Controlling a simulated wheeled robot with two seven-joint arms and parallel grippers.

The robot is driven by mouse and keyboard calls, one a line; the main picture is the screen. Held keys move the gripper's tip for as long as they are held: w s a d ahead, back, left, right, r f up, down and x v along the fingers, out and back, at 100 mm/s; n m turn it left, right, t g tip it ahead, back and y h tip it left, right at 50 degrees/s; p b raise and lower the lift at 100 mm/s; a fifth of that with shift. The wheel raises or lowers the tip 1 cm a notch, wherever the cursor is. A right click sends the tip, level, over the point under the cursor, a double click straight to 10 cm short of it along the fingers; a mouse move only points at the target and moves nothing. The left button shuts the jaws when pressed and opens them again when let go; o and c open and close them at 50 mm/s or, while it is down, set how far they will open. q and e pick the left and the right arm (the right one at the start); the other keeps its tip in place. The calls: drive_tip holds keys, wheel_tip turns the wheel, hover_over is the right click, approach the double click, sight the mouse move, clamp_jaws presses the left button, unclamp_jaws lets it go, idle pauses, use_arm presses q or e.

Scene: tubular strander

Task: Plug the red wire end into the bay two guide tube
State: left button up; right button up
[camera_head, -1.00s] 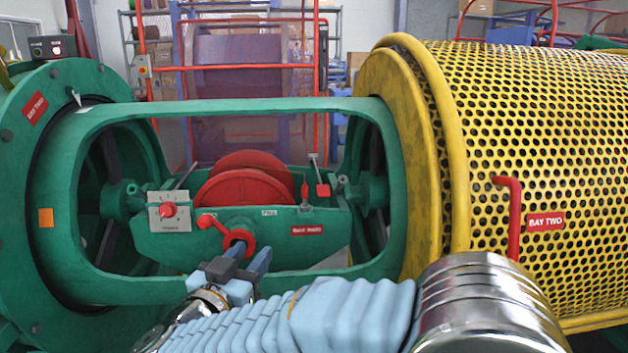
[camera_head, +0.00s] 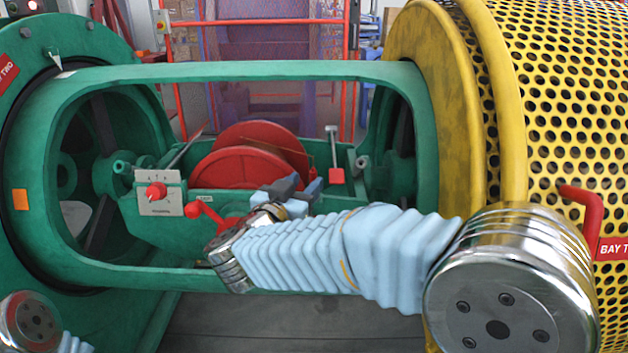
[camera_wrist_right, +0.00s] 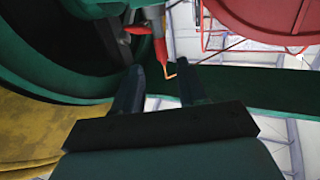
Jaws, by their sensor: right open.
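My right gripper (camera_head: 297,184) is open and empty above the near edge of the green cradle, right of the red crank handle (camera_head: 205,209). In the right wrist view, its two fingers (camera_wrist_right: 157,76) point toward a red tapered piece (camera_wrist_right: 160,50) with a thin orange bent wire at its tip. This looks like the red wire end; it lies just beyond the fingertips and I see no contact. In the head view the gripper hides that spot. A short green tube stub (camera_head: 362,163) at the cradle's right end may be the guide tube; I cannot be sure.
A red reel (camera_head: 240,167) sits in the cradle, left of the gripper. A dial plate (camera_head: 160,192) and a grey lever with a red block (camera_head: 336,174) stand nearby. The green frame (camera_head: 250,72) surrounds the opening; the yellow perforated drum (camera_head: 570,110) is at right.

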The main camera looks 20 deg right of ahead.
sight(312, 173)
drive_tip(key=x, duration=0.6)
drive_tip(key=shift+w+a+r, duration=0.1)
drive_tip(key=shift+a, duration=0.1)
clamp_jaws()
